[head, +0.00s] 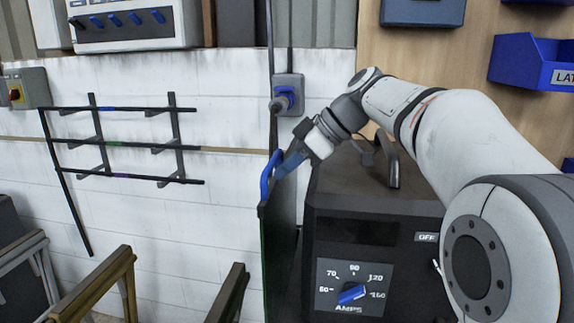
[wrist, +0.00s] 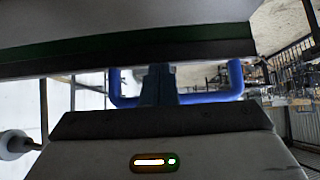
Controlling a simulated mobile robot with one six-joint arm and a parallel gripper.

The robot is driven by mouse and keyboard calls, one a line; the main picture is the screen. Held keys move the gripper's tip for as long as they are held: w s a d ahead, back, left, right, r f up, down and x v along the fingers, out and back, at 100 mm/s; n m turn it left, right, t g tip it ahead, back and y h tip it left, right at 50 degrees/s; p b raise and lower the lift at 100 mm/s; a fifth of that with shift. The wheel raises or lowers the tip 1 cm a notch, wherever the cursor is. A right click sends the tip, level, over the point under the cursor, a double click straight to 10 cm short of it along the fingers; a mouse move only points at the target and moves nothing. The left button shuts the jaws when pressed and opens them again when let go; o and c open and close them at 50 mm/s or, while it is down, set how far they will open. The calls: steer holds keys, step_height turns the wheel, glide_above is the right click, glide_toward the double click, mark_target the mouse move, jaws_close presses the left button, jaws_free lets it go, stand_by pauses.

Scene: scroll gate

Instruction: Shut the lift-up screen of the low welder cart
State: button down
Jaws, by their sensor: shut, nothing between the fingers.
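The welder cart (head: 325,225) is a dark box with an AMPS dial, right of centre in the head view. Its screen (head: 278,255) is a dark panel with a greenish face, seen nearly edge-on beside the cart's left side. A blue bar handle (head: 266,180) is at the screen's upper edge. My gripper (head: 283,168) is shut and empty, with its fingertips at the handle. In the wrist view the shut fingers (wrist: 158,88) cross the middle of the blue handle (wrist: 205,97), under the screen's edge (wrist: 130,50). I cannot tell whether they touch it.
A wall rack (head: 125,145) is at the left, with trestle-like frames (head: 100,285) below it. A grey wall socket (head: 288,92) is behind my gripper. A cable and dark bracket (head: 392,165) stand on the cart's top. A blue bin (head: 520,60) hangs at upper right.

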step_height(320, 180, down, 3)
steer(key=shift+r+b, duration=0.2)
steer(key=shift+b, duration=0.4)
